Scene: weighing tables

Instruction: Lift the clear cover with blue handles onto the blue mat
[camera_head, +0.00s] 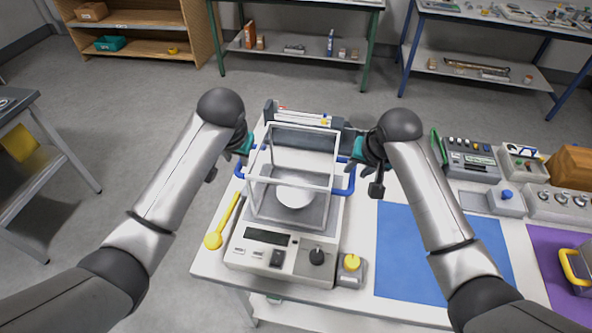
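The clear cover (290,127), a box with whitish edges, stands upright over the pan of a weighing scale (256,254). It has a blue handle on its left side (239,172) and a blue handle on its right side (350,187). My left gripper (236,154) is beside the cover's left side, close to the left handle. My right gripper (364,160) is beside the right side, close to the right handle. Whether either touches a handle, or how far the fingers are apart, is not clear. The blue mat (400,265) lies bare on the table to the right, partly hidden by my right arm.
A yellow spoon-like tool (213,240) lies left of the scale. A yellow-topped button box (350,270) stands between scale and mat. Grey devices (468,160) and a purple mat (548,243) are farther right. A dark device with a bar (290,108) is behind the cover.

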